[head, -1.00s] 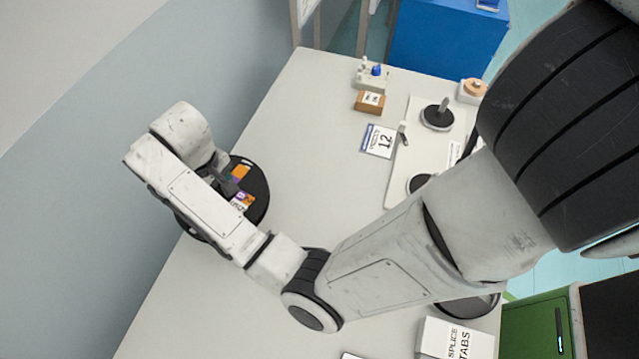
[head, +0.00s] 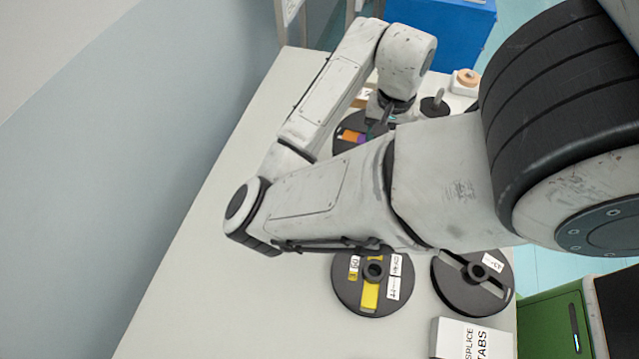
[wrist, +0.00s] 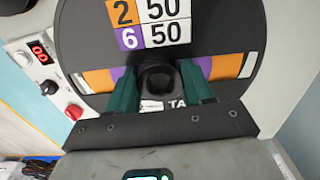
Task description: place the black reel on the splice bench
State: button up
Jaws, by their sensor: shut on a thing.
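A black reel with orange and purple labels (head: 349,134) is held over the far part of the long white bench (head: 215,245), mostly hidden behind my arm in the head view. In the wrist view the same reel (wrist: 225,35) fills most of the picture, with a label reading 2 50 and 6 50. My gripper (wrist: 160,82) has its two green fingers on either side of the reel's dark hub, shut on it. It also shows in the head view (head: 384,112), partly hidden. I cannot tell how far the reel is above the bench.
A reel with yellow labels (head: 345,300) and another black reel (head: 480,296) lie at the near end. A white box of splice tabs (head: 450,338) stands beside them. A black spindle base (head: 434,106) and a tan roll (head: 466,77) are at the far right. A wall borders the left.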

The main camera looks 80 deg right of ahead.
aim_at(348, 145)
jog(key=w+f, duration=0.1)
jog(key=w, duration=0.1)
jog(key=w+a+f+b, duration=0.1)
jog(key=w, duration=0.2)
jog(key=w+a+f+b, duration=0.1)
jog(key=w, duration=0.1)
jog(key=shift+w+f, duration=0.2)
jog(key=shift+f, duration=0.15)
jog(key=w+f, duration=0.2)
jog(key=w+a+f+b, duration=0.1)
jog(key=w+f, duration=0.2)
jog(key=shift+a+b, duration=0.1)
jog(key=shift+b, duration=0.2)
jog(key=f, duration=0.1)
jog(key=w+f, duration=0.1)
jog(key=f, duration=0.1)
jog(key=shift+a+f, duration=0.15)
jog(key=shift+f, duration=0.45)
jog(key=shift+f, duration=0.1)
jog(key=shift+f, duration=0.1)
jog(key=o, duration=1.3)
jog(key=shift+c, duration=0.2)
